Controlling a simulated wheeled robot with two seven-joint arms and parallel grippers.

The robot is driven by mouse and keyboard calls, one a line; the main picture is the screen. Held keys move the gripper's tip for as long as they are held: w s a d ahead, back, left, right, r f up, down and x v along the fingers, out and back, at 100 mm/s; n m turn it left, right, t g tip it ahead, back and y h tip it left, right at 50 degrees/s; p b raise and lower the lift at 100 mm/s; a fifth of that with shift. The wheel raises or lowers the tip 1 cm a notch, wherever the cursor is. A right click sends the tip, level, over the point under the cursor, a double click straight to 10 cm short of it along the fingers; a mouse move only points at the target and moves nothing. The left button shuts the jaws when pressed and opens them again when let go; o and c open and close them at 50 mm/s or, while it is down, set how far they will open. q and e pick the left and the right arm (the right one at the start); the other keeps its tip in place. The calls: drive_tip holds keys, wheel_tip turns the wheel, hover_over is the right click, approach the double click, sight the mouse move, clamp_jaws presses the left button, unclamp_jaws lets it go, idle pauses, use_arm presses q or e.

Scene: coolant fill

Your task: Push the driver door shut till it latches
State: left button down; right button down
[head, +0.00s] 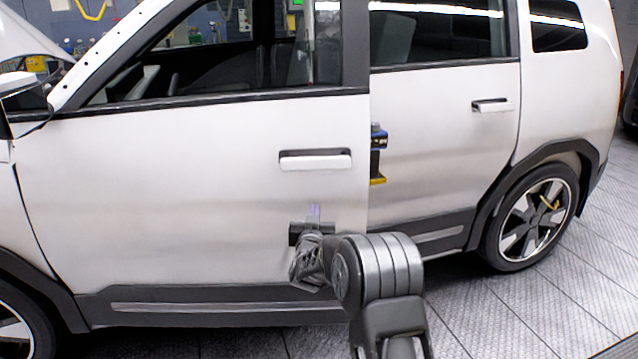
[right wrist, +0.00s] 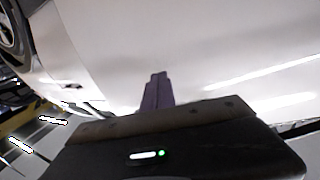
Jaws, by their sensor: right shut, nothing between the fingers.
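The white driver door (head: 190,190) of the car fills the left and middle of the head view. Its rear edge stands slightly out from the body at the rear door (head: 440,130), so it looks a little ajar; I cannot tell how wide the gap is. Its handle (head: 316,161) is above my right gripper (head: 313,213). That gripper is shut and empty, with its fingertips at the lower rear part of the door panel. In the right wrist view the shut fingers (right wrist: 157,92) point at the white panel; I cannot tell whether they touch it. My left gripper is out of view.
A blue and yellow object (head: 378,153) shows just behind the door's rear edge. The rear wheel (head: 530,222) stands to the right. The tiled floor (head: 540,305) is clear at the lower right. Workshop equipment shows through the windows.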

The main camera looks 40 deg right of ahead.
sight(316, 199)
drive_tip(key=shift+w+d+n+t+y+b, duration=0.2)
drive_tip(key=shift+w+d+b, duration=0.3)
drive_tip(key=shift+w+d, duration=0.25)
drive_tip(key=shift+w+d+n+t+y+b, duration=0.1)
drive_tip(key=shift+w+d+y+b, duration=0.1)
drive_tip(key=shift+w+d+b, duration=0.45)
drive_tip(key=shift+w+f, duration=0.1)
drive_tip(key=shift+w, duration=0.2)
drive_tip(key=shift+w+d+n+t+y+b, duration=0.2)
drive_tip(key=shift+w+d+b, duration=0.35)
drive_tip(key=shift+w, duration=0.25)
drive_tip(key=shift+w+d+n+t+y+b, duration=0.1)
drive_tip(key=shift+w+d+y+b, duration=0.2)
drive_tip(key=shift+w+d, duration=0.4)
drive_tip(key=shift+w, duration=0.25)
drive_tip(key=shift+w, duration=0.1)
drive_tip(key=shift+b+x, duration=0.5)
drive_tip(key=shift+x, duration=0.55)
drive_tip(key=shift+w+d+n+y, duration=0.3)
drive_tip(key=shift+w+d, duration=0.4)
drive_tip(key=shift+w, duration=0.25)
